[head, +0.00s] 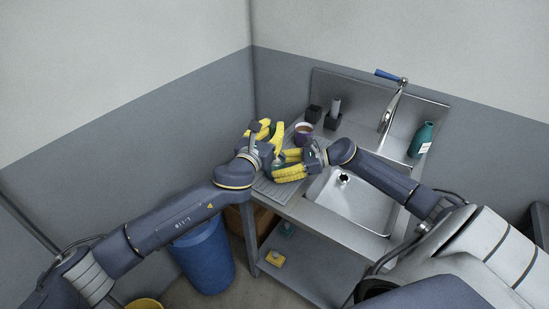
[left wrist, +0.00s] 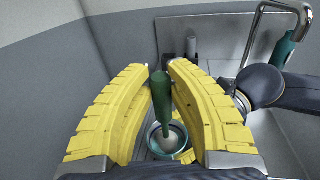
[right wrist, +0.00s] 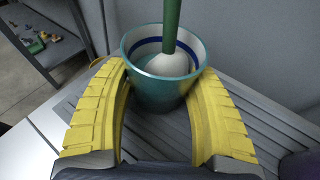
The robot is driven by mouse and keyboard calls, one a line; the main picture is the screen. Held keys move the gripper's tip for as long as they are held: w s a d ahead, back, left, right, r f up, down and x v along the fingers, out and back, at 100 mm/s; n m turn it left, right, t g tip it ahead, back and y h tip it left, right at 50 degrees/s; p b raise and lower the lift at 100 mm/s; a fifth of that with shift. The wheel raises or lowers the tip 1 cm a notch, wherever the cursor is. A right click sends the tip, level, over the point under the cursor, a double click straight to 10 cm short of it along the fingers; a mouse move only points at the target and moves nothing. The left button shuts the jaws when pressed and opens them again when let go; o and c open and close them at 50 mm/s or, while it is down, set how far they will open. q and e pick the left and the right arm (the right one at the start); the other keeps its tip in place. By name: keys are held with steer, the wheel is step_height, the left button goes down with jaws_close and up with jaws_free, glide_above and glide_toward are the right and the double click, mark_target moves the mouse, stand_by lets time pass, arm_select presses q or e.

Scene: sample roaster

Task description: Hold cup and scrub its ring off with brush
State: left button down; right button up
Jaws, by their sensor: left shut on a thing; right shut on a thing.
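The teal cup (right wrist: 155,88) is upright between the yellow fingers of my right gripper (right wrist: 160,115), which is shut on it above the ribbed drainboard. A dark blue ring (right wrist: 187,47) runs around its pale inner wall. My left gripper (left wrist: 160,85) is shut on the green handle of the brush (left wrist: 160,95). The brush's white head (right wrist: 172,66) is inside the cup, low near the inner wall; whether it touches the ring I cannot tell. In the left wrist view, the cup (left wrist: 156,135) shows below the brush. In the head view, the fingers mostly hide cup and brush.
A purple mug (head: 303,135) with brown contents stands just behind my grippers, near dark holders (head: 313,114). The sink basin (head: 350,207) is to the right, with a tap (head: 391,105) and a teal bottle (head: 421,140). A blue bin (head: 203,258) stands below, left of the counter.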

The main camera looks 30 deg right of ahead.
arm_select(q)
steer(key=shift+s+a+f, duration=0.1)
steer(key=shift+s+a, duration=0.1)
steer(key=shift+s, duration=0.05)
steer(key=shift+r, duration=3.55)
steer(key=shift+r, duration=0.1)
steer(key=shift+r, duration=1.95)
arm_select(e)
steer(key=o, duration=1.5)
